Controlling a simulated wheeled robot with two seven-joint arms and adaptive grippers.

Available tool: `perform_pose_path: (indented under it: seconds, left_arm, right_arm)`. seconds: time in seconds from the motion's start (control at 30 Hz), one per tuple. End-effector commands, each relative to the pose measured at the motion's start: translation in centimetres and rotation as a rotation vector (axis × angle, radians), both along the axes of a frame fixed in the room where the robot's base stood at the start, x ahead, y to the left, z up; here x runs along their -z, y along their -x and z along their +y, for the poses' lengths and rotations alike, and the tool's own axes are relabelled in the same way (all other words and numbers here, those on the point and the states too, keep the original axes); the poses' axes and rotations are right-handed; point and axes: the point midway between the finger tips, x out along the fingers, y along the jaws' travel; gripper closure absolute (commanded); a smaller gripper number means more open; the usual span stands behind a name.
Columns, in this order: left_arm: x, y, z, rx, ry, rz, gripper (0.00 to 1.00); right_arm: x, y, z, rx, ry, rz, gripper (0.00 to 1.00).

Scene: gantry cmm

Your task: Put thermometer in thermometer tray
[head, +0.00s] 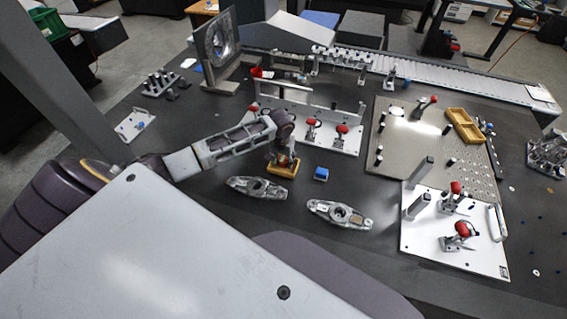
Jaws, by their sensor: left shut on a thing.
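My left gripper (284,153) reaches in from the left and points down over a small orange-yellow tray (283,171), which looks like the thermometer tray. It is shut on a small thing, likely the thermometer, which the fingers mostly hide. I cannot tell whether that thing touches the tray. My right gripper is not in view.
A blue block (321,174) lies just right of the tray. Two grey metal castings (257,188) (340,214) lie in front. A white fixture with red-knobbed clamps (330,139) stands behind. A yellow two-part tray (465,125) sits on the plate at right.

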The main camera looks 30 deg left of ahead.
Motion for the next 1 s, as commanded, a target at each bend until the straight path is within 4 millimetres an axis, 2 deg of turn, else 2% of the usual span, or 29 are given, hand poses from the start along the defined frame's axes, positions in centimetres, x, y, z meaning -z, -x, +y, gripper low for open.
perform_pose_path:
  seconds: [0.1,0.23,0.7,0.73,0.8,1.0]
  left_arm:
    - [1.4,0.1,0.0,-0.001,0.0,0.003,0.82]
    - [2.3,0.0,0.0,-0.001,0.0,0.001,0.82]
    - [2.7,0.0,0.0,0.0,0.0,0.0,0.82]
    - [2.8,0.0,0.0,0.0,0.0,0.0,0.52]
    - [2.8,0.0,0.0,0.001,0.0,0.0,0.44]
    - [2.8,0.0,0.0,0.0,0.0,0.0,0.44]
  right_arm:
    - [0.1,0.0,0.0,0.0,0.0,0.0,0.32]
    - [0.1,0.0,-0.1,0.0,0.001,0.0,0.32]
    - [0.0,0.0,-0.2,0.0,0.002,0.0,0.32]
    - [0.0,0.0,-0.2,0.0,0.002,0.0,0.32]
    - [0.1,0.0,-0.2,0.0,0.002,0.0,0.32]
    - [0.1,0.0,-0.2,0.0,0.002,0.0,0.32]
